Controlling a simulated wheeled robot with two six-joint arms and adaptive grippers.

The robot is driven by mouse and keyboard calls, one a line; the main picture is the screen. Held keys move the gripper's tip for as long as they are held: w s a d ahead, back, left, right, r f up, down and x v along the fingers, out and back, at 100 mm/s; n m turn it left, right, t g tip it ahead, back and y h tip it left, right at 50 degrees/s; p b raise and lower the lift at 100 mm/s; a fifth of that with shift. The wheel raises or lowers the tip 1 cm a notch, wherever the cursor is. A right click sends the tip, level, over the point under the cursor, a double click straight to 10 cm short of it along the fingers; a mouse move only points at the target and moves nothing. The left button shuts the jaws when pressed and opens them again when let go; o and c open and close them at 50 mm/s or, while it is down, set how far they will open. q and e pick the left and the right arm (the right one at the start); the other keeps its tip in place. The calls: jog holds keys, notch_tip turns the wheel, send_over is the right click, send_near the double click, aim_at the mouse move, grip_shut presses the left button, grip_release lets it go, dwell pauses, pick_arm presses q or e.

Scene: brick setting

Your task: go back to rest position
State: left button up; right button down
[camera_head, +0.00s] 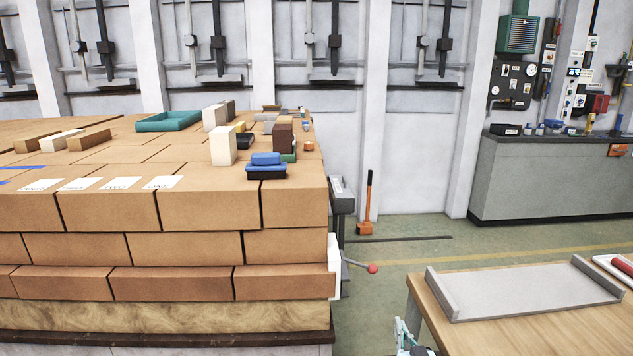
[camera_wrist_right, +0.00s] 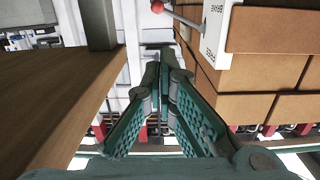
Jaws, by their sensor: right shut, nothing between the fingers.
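My right gripper (camera_head: 408,342) shows only in part at the bottom edge of the head view, in the gap between the brick stack and the wooden table. In the right wrist view its green fingers (camera_wrist_right: 164,62) are shut with nothing between them. It is low and clear of the bricks and the table. My left gripper is in neither view.
The brick stack (camera_head: 200,262) stands on the left, with a red-knobbed lever (camera_head: 371,268) at its right side. The wooden table (camera_head: 530,335) with a grey tray (camera_head: 520,287) is on the right. Green floor between is clear.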

jog(key=s+d+f+g+h+p, duration=0.3)
jog(key=s+f+g, duration=0.5)
jog(key=s+f, duration=1.25)
pick_arm(q)
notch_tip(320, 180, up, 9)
jog(key=p, duration=0.6)
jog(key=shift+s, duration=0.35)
pick_arm(e)
jog(key=s+d+f+g, duration=0.1)
jog(key=s+f+g, duration=0.1)
jog(key=s, duration=1.1)
jog(key=s+d+f+g, duration=0.1)
jog(key=s+f+g, duration=0.2)
jog(key=s, duration=1)
jog(key=s+d+f+g+y, duration=0.1)
jog(key=s+f+g, duration=0.2)
jog(key=s, duration=1.1)
notch_tip(320, 180, down, 2)
jog(key=shift+f, duration=0.2)
